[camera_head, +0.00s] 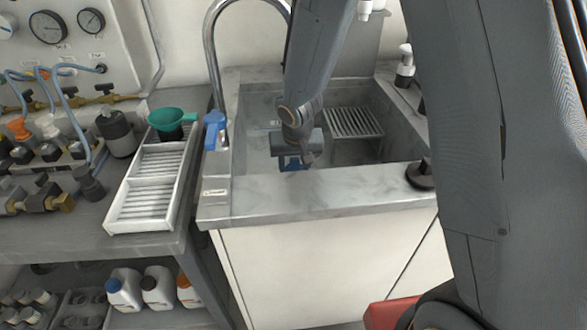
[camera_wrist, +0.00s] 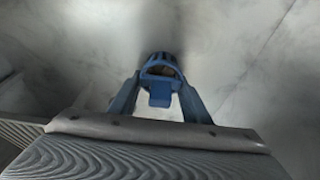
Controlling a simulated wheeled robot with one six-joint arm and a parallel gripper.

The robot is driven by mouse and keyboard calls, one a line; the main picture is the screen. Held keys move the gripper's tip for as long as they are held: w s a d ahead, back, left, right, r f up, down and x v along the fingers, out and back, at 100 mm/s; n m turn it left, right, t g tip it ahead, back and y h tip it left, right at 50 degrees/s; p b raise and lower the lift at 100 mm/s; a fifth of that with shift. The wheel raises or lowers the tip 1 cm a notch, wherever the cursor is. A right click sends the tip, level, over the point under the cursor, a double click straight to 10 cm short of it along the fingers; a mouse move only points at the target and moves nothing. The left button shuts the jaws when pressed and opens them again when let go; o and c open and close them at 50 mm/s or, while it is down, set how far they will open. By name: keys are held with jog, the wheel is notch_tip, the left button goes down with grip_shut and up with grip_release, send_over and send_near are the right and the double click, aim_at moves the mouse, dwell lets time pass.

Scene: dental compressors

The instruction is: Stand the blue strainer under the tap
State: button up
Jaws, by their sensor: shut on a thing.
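The blue strainer (camera_wrist: 162,66) is between the fingertips of my gripper (camera_wrist: 160,88) in the wrist view. It has a ribbed rim and a tab facing the camera. In the head view my gripper (camera_head: 292,160) is low over the left part of the grey sink basin (camera_head: 255,103), with a bit of blue at its tip. I cannot tell whether the strainer touches the basin floor. The chrome tap (camera_head: 209,50) arches up at the basin's left side; its spout end is hidden behind my arm.
A slatted rack (camera_head: 353,122) lies in the basin's right part. The front sink rim (camera_head: 320,190) is close to my gripper. A white draining tray (camera_head: 150,190) and a green funnel (camera_head: 172,117) are left. A soap dispenser (camera_head: 404,65) stands right.

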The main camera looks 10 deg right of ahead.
jog(key=shift+f, duration=0.1)
jog(key=o, duration=1.1)
jog(key=shift+r, duration=0.2)
jog(key=p+v, duration=0.2)
jog(key=v, duration=1)
